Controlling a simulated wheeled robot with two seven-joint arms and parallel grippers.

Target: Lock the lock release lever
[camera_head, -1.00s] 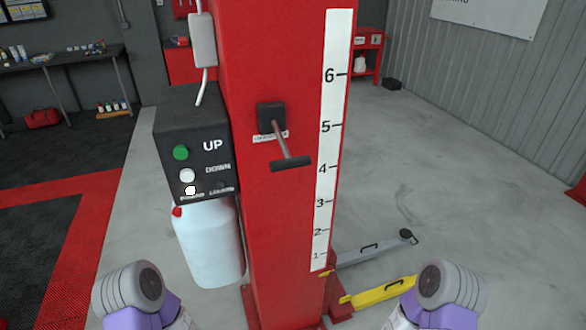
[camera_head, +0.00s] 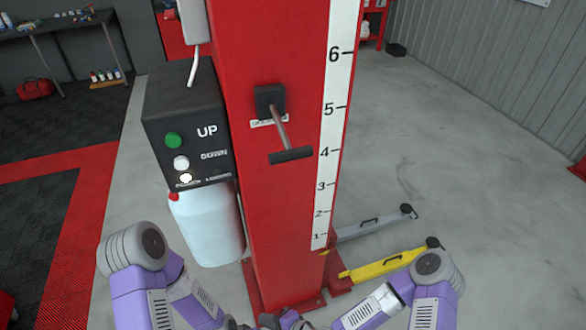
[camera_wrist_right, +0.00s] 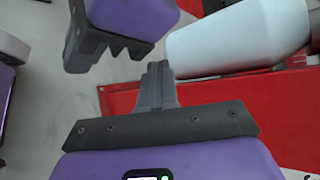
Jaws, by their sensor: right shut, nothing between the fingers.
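The lock release lever (camera_head: 291,155) is a grey rod with a black crossbar handle. It sticks out from a black mount on the front of the red post (camera_head: 265,220) and slants down. My right gripper (camera_head: 268,321) is low at the bottom edge of the head view, well below the lever and touching nothing. In the right wrist view its fingers (camera_wrist_right: 157,84) are shut with nothing between them. My left gripper (camera_wrist_right: 105,45) shows at the top left of the right wrist view, close to the right one; its jaw state is unclear. The lever is not in the right wrist view.
A black control box (camera_head: 187,130) with UP and DOWN buttons sits left of the lever, above a white tank (camera_head: 208,225). A numbered white scale (camera_head: 328,150) runs down the post's right side. A yellow lift arm (camera_head: 390,262) lies low at the right.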

